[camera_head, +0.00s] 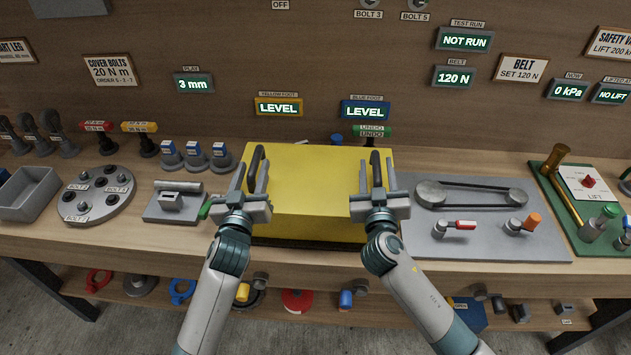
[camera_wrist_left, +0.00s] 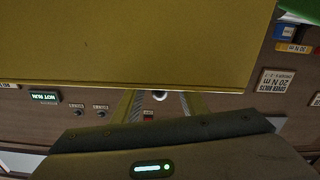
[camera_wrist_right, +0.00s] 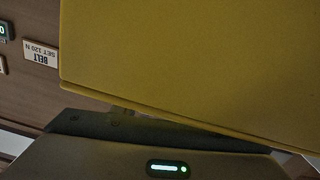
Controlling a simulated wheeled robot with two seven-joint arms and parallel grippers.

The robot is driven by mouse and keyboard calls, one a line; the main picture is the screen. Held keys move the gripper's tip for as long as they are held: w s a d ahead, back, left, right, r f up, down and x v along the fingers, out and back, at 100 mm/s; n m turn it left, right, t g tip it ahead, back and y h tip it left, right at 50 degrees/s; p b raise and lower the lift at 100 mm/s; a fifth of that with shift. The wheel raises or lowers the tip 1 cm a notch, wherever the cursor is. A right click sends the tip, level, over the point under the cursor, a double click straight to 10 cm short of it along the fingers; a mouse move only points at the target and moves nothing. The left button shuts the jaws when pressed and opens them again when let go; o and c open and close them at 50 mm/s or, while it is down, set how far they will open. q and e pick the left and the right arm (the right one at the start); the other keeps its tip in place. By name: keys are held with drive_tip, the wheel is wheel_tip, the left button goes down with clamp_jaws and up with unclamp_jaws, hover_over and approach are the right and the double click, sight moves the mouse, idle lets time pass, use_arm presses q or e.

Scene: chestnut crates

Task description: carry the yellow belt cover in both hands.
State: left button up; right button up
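The large yellow belt cover (camera_head: 318,180) sits at the middle of the bench's front, with a dark lower edge. Whether it touches the bench cannot be told. It also fills much of the left wrist view (camera_wrist_left: 130,45) and the right wrist view (camera_wrist_right: 190,60). Black handles stand at its left side (camera_head: 257,156) and right side (camera_head: 376,160). My left gripper (camera_head: 254,172) has its fingers spread on both sides of the left handle. My right gripper (camera_head: 377,172) has its fingers spread on both sides of the right handle, with gaps showing. The wrist views hide the handles.
Left of the cover are a grey block fixture (camera_head: 172,212), a round bolt plate (camera_head: 84,208) and a grey bin (camera_head: 33,205). A grey plate with a belt on pulleys (camera_head: 480,250) lies to the right. A green mat (camera_head: 546,172) is farther right. A lower shelf (camera_head: 325,316) holds several parts.

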use_arm(q)
drive_tip(key=shift+w+d, duration=0.15)
drive_tip(key=shift+w, duration=1.1)
use_arm(e)
drive_tip(key=shift+w+d, duration=0.1)
drive_tip(key=shift+w, duration=1.15)
use_arm(q)
clamp_jaws()
use_arm(e)
clamp_jaws()
use_arm(q)
drive_tip(key=shift+r, duration=0.2)
use_arm(e)
drive_tip(key=shift+r, duration=0.2)
